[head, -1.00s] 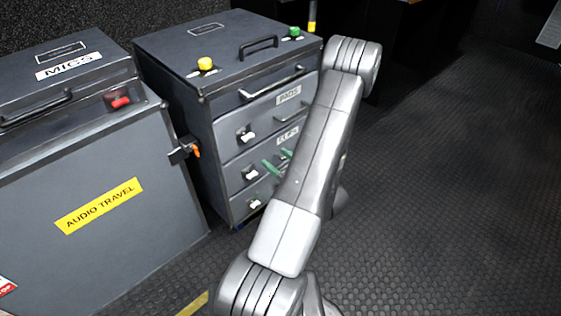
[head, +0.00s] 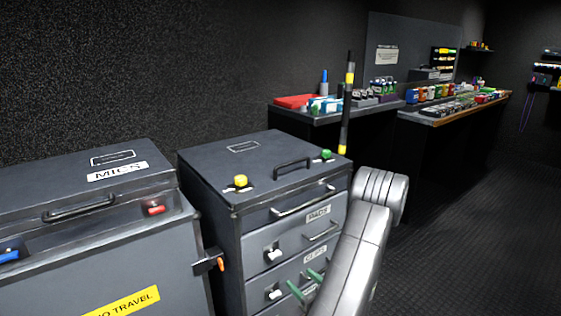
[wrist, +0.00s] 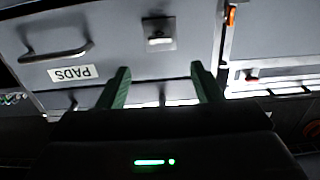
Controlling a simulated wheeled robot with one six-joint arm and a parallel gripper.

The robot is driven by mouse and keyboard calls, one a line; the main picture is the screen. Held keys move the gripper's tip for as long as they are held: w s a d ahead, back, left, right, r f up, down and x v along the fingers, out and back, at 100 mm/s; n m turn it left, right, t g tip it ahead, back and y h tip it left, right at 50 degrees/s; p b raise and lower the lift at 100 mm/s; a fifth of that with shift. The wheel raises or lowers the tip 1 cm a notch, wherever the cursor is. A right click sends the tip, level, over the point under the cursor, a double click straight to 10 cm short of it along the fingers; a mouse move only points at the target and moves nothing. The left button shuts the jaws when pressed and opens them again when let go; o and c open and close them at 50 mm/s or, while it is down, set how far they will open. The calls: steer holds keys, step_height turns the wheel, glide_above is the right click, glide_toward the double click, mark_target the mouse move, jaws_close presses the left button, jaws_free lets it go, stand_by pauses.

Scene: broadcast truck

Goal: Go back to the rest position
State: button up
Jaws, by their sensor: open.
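My gripper (wrist: 160,90) shows in the wrist view with its two green fingers apart and nothing between them. The fingers point toward the front of a grey drawer case, near the drawer labelled PADS (wrist: 110,60). In the head view the green fingertips (head: 305,284) show beside my arm, in front of the drawers below the CLIPS label. My arm hides the right part of the lower drawers. I cannot tell whether the fingers touch the case.
The drawer case (head: 215,170) has a top handle and yellow and green knobs. Left of it stands a MICS case (head: 60,185) with an orange-tipped latch (head: 210,264) at its side. A striped pole (head: 346,110) and loaded counters (head: 440,118) stand behind. Dark floor at right is clear.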

mark_target(277, 256)
steer(key=x, duration=1.2)
steer(key=shift+w+a+b, duration=0.15)
steer(key=shift+b, duration=0.2)
